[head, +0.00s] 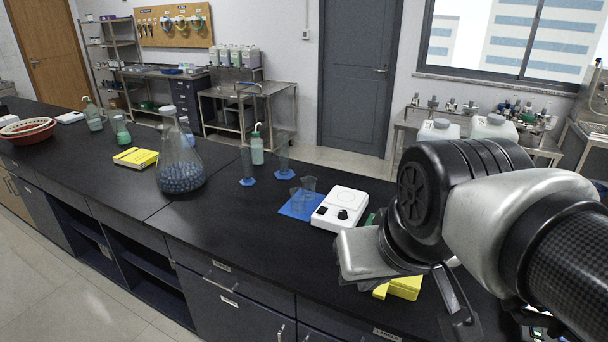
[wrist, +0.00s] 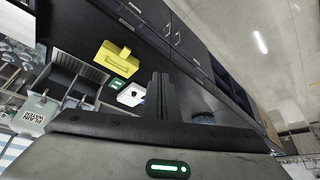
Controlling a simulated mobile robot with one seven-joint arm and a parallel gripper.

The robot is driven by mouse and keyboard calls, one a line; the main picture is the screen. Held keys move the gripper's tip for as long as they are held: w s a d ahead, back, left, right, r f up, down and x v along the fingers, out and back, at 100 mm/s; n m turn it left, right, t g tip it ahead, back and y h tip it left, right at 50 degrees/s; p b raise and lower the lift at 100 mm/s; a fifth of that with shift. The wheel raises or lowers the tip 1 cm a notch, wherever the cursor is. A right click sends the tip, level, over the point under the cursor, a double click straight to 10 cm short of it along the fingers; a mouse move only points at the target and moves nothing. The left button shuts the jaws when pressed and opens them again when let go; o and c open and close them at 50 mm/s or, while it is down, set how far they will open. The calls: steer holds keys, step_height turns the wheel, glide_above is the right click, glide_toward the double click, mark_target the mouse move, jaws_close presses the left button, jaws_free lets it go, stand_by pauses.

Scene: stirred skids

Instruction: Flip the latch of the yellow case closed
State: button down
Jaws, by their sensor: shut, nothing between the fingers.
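The yellow case (head: 405,288) sits on the black bench near its front edge in the head view, mostly hidden behind my arm. In the wrist view the yellow case (wrist: 116,62) shows more fully, with a raised handle-like part on one side. Its latch is too small to make out, so I cannot tell its position. My gripper (wrist: 162,80) is shut and empty, its fingers pressed together and apart from the case. In the head view my gripper (head: 456,305) hangs low at the right, beside the case and partly hidden by my arm.
A white stirrer (head: 340,209) stands left of the case, with beakers on a blue mat (head: 296,205) beside it. A large flask (head: 180,165) and a yellow-topped box (head: 136,157) stand further left. White jugs (head: 438,130) stand behind my arm. The bench front between flask and stirrer is clear.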

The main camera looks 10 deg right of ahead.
steer(key=w+d+f+m+g+h+b, duration=0.15)
steer(key=w+d+f+m+b, duration=0.3)
steer(key=w, duration=0.55)
steer(key=m+g+b, duration=0.2)
glide_above(380, 290)
steer(key=s+a, duration=0.2)
steer(key=s, duration=0.2)
steer(key=s+a+f+x, duration=0.1)
steer(key=s+a+x, duration=0.1)
steer(key=x, duration=1)
steer(key=shift+r, duration=0.15)
steer(key=x, duration=1.4)
steer(key=shift+w+d, duration=0.15)
steer(key=shift+w, duration=0.1)
steer(key=shift+t, duration=0.25)
